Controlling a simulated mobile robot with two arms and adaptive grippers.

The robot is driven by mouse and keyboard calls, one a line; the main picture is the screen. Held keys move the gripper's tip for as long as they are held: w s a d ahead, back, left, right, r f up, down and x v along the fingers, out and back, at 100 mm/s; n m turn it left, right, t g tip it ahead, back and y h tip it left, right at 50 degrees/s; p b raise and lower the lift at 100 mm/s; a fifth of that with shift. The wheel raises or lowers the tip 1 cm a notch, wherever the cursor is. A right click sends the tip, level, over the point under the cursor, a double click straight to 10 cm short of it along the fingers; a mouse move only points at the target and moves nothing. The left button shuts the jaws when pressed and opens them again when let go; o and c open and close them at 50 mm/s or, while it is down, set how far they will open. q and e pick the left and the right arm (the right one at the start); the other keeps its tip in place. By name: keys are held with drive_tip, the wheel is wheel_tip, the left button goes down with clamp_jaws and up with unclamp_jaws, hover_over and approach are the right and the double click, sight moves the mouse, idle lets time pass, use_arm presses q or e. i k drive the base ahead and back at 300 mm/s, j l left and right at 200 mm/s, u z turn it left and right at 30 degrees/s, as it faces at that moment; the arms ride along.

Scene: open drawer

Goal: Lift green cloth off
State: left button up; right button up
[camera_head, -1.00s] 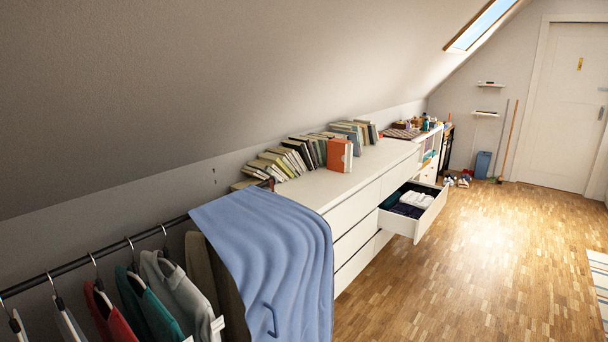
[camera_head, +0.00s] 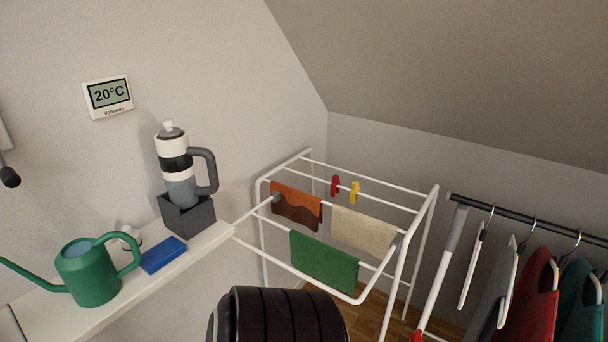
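The green cloth (camera_head: 324,261) hangs over a front rail of the white drying rack (camera_head: 262,225), right of the middle of the head view. It hangs below a beige cloth (camera_head: 363,231) and to the right of an orange and brown cloth (camera_head: 296,206). No gripper touches it. Neither my left nor my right gripper is in view. A dark ribbed rounded part, apparently of my own arm, stands at the bottom middle, in front of the rack's lower left.
A red peg (camera_head: 335,186) and a yellow peg (camera_head: 354,192) sit on a back rail. Left is a white shelf (camera_head: 120,299) with a green watering can (camera_head: 88,273), blue block (camera_head: 163,255) and bottle in a dark holder (camera_head: 188,217). A clothes rail (camera_head: 520,218) stands right.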

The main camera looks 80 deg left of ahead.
sight(337, 269)
drive_tip(key=u, duration=2.3)
drive_tip(key=j+z, duration=0.75)
